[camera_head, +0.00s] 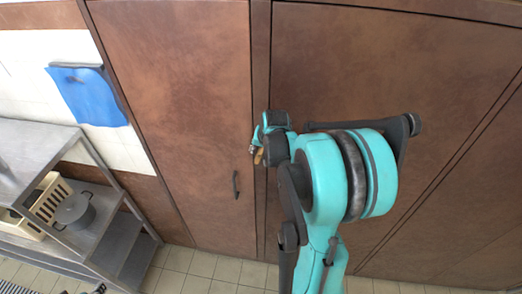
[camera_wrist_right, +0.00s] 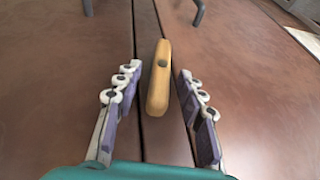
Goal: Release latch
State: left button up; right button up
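A yellowish wooden latch bar (camera_wrist_right: 157,80) with a dark pivot in it sits on the brown cabinet front, along the seam between two doors. In the head view a small tan bit of the latch (camera_head: 258,157) shows beside my gripper. My right gripper (camera_wrist_right: 159,74) is open, with one finger on each side of the latch and a gap to both. In the head view my right gripper (camera_head: 256,142) is at the cabinet front, partly hidden by my own wrist.
The left cabinet door (camera_head: 185,90) has a dark handle (camera_head: 236,184); the right door (camera_head: 385,75) is partly behind my arm. Both look closed. At left stand a metal shelf (camera_head: 35,145), a pot (camera_head: 74,211) and a beige crate (camera_head: 48,195). A blue cloth (camera_head: 88,95) hangs on the wall.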

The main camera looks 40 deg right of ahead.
grip_shut()
jog(key=shift+w+a+f+g+h+b, duration=0.15)
jog(key=shift+w+a+g+h+b, duration=0.1)
jog(key=shift+g+h+b, duration=0.25)
jog(key=shift+n+g+h+b, duration=0.3)
jog(key=shift+g, duration=0.2)
grip_release()
